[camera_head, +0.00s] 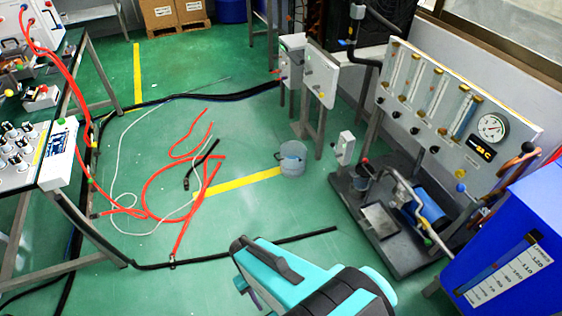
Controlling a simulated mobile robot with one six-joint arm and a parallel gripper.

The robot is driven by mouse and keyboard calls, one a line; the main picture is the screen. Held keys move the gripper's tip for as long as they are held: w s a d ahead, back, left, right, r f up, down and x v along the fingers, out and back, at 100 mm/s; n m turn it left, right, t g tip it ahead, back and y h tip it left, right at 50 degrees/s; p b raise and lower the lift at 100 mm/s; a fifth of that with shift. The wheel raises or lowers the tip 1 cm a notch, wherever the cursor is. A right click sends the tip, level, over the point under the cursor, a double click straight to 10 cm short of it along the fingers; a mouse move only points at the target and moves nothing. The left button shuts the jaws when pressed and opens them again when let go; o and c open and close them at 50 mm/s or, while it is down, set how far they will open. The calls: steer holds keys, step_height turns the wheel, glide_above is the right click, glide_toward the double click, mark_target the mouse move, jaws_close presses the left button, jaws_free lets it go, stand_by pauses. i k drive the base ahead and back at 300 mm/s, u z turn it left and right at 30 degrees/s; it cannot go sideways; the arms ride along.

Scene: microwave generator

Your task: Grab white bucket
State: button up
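A small pale grey-white bucket (292,162) stands upright on the green floor, right of the picture's middle. The bucket stands at the right end of a yellow floor stripe. My teal and black arm shows at the bottom middle, nearer to the camera than the bucket and apart from it.
Red hoses (165,185) and a white cable lie on the floor left of the bucket. A black hose (235,244) crosses in front. A gauge panel rig (455,110) and a blue tank (510,240) stand at right. A workbench (35,165) stands at left.

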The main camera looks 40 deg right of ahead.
mark_target(293, 156)
steer(key=u, duration=0.3)
steer(key=i, duration=1.65)
steer(key=z, duration=0.1)
